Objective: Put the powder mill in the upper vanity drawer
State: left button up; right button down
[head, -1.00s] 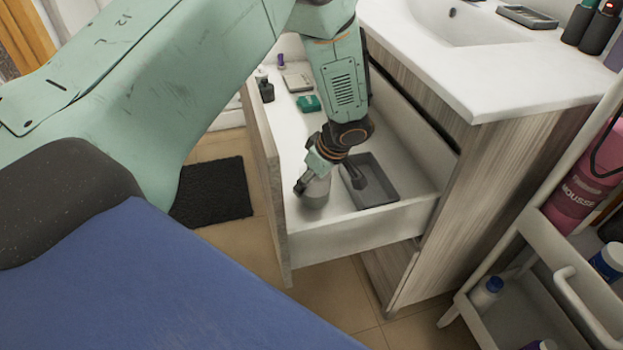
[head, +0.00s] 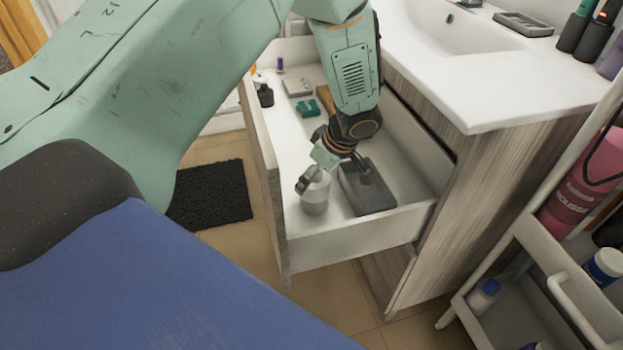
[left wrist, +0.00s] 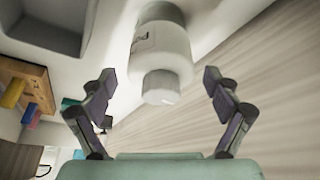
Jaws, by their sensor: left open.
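The powder mill (head: 315,194) is a pale grey cylinder with a narrower top. It appears to stand upright on the floor of the open upper vanity drawer (head: 352,232), near its front panel. In the left wrist view the mill (left wrist: 161,48) is just ahead of my gripper, its cap between the spread fingers with gaps on both sides. My left gripper (head: 331,174) is open over the mill; the gripper also shows in the left wrist view (left wrist: 160,80). My right gripper is not in view.
A dark grey tray (head: 368,192) lies beside the mill. Small items, including a green one (head: 308,108) and a dark bottle (head: 265,95), are farther back in the drawer. The countertop (head: 480,85) overhangs at right. A cart (head: 535,310) stands at the right edge.

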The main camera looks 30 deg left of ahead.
pick_arm(q)
jog(key=p+v, duration=0.2)
jog(key=v, duration=0.5)
jog(key=shift+r, duration=0.1)
jog(key=shift+d+r, duration=0.1)
jog(key=shift+r, duration=0.1)
jog(key=shift+s+f, duration=0.1)
